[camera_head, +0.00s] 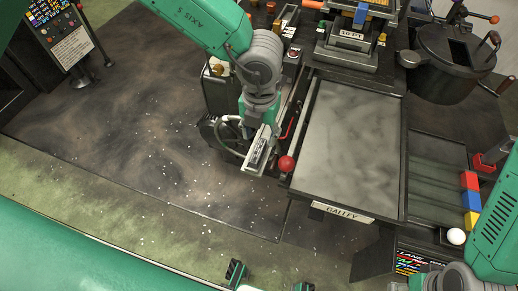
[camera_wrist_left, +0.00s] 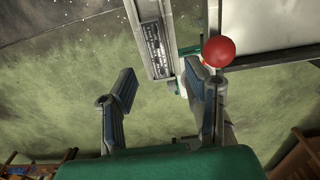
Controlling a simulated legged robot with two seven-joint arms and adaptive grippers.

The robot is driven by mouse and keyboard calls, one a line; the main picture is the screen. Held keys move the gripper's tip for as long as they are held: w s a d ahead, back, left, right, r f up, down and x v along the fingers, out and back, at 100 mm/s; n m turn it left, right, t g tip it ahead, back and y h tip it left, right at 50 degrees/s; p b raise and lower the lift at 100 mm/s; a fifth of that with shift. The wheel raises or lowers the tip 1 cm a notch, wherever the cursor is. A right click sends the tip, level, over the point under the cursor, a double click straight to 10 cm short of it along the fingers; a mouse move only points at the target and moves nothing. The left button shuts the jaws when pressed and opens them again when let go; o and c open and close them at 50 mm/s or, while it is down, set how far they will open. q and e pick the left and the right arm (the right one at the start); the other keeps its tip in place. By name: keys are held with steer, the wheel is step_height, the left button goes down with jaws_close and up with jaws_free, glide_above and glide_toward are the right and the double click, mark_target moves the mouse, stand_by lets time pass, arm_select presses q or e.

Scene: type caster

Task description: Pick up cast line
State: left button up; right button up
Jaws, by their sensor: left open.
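The cast line (camera_head: 259,151) is a narrow grey metal bar with rows of small dark raised type. It lies in a slim metal holder beside the galley, and also shows in the left wrist view (camera_wrist_left: 152,44). My left gripper (camera_head: 264,128) is over the holder, close to the upper end of the line in the head view; its own body hides its fingers there. In the left wrist view my left gripper (camera_wrist_left: 162,88) has both fingers spread with nothing between them, and the line lies beyond the tips.
A red ball knob (camera_head: 286,164) sits beside the line, and close to the right fingertip in the left wrist view (camera_wrist_left: 218,52). The grey galley tray (camera_head: 350,140) is to the right. A dark pot (camera_head: 455,55) and coloured blocks (camera_head: 470,199) stand farther right. The left floor is open.

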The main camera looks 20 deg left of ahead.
mark_target(259, 152)
arm_select(q)
steer(key=shift+w+d+f, duration=0.1)
steer(key=shift+d+f, duration=0.05)
steer(key=shift+f, duration=0.55)
steer(key=f, duration=0.3)
steer(key=s+a+f+p, duration=0.1)
steer(key=shift+a+f, duration=0.1)
steer(key=shift+f, duration=0.1)
steer(key=shift+w+a+f, duration=0.1)
steer(key=shift+w+f, duration=0.05)
steer(key=shift+f, duration=0.25)
steer(key=shift+d, duration=0.3)
steer(key=shift+c, duration=0.4)
steer(key=shift+d+r, duration=0.15)
steer(key=shift+d, duration=0.05)
jaws_close()
